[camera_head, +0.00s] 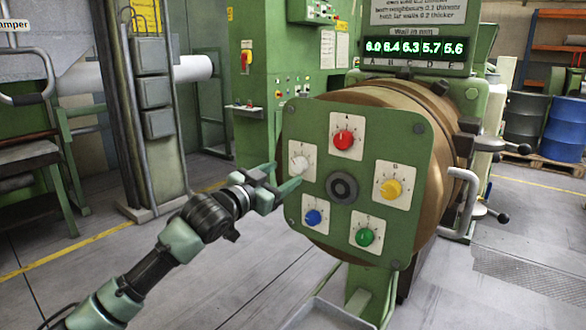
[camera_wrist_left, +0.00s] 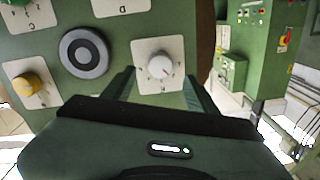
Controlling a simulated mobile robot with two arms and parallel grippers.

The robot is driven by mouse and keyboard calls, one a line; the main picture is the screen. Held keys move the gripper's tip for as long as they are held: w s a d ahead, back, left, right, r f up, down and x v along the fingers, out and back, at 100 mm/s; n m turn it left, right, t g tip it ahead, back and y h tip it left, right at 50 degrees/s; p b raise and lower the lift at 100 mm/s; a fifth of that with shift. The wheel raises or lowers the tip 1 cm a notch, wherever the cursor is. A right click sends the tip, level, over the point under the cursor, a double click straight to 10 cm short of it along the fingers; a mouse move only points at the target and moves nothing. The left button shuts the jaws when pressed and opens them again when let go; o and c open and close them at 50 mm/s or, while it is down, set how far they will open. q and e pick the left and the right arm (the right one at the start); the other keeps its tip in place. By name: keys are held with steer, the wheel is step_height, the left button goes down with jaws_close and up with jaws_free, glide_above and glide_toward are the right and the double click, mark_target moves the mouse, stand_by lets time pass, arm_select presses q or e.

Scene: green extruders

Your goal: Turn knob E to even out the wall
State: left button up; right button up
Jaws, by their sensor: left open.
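The green round-cornered panel (camera_head: 395,130) carries several coloured knobs on white dial plates around a dark central hub (camera_head: 341,188). The white knob (camera_head: 299,164), at the panel's left, appears to be knob E; its letter is not clearly readable. My left gripper (camera_head: 279,178) is open and empty in front of this knob. In the left wrist view its fingers (camera_wrist_left: 158,88) lie to either side below the knob; contact cannot be told. A lit display (camera_head: 415,50) shows green wall readings above letters.
The red knob (camera_head: 343,139), yellow knob (camera_head: 391,189), green knob (camera_head: 364,236) and blue knob (camera_head: 313,217) sit around the hub. A pale curved handle (camera_head: 466,200) sticks out at right. A post (camera_head: 150,100) stands left. The floor in front is mostly clear.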

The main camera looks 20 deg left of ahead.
mark_target(297, 166)
arm_select(q)
steer(key=shift+p+x, duration=0.5)
steer(key=shift+x, duration=2.2)
jaws_close()
steer(key=shift+r+n+p, duration=0.1)
steer(key=shift+n+p, duration=0.7)
steer(key=shift+p, duration=0.05)
steer(key=shift+n+p, duration=1.05)
steer(key=shift+n, duration=0.05)
steer(key=n+p, duration=0.2)
steer(key=shift+n+g, duration=0.3)
steer(key=shift+n+p, duration=0.45)
steer(key=shift+n, duration=0.25)
